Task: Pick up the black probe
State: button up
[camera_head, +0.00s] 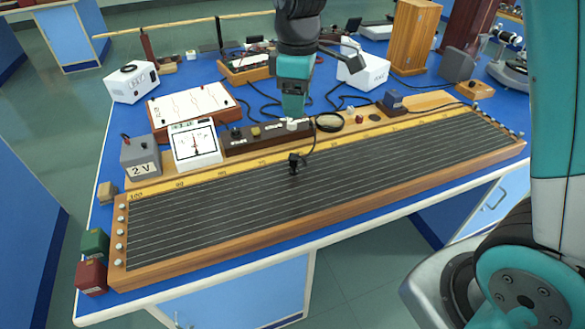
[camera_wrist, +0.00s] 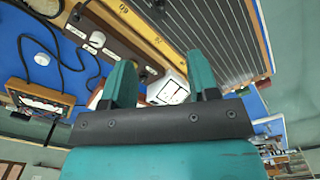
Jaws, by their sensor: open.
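The black probe (camera_head: 294,160) is a small dark piece that stands on the black wire-strung board (camera_head: 400,146), near its middle. A thin black lead runs up from it toward the back. My gripper (camera_head: 292,112) hangs pointing down behind and above the probe, apart from it. In the wrist view the two teal fingers of my gripper (camera_wrist: 159,62) are spread with nothing held between them. I cannot clearly make out the probe in the wrist view.
A white dial meter (camera_head: 195,145), a grey 2 V box (camera_head: 140,157) and a dark strip of knobs (camera_head: 265,136) line the board's back edge. The board's front part is clear.

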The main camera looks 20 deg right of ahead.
aim_at(294, 156)
jog(key=f, duration=1.2)
jog(key=shift+w+d+p, duration=0.1)
jog(key=shift+w+p, duration=0.15)
jog(key=shift+p, duration=0.15)
jog(key=f, duration=0.3)
jog(key=f+p, duration=0.1)
jog(key=f, duration=0.1)
jog(key=shift+a+f, duration=0.25)
jog(key=shift+f, duration=0.1)
jog(key=shift+c, duration=0.3)
grip_shut()
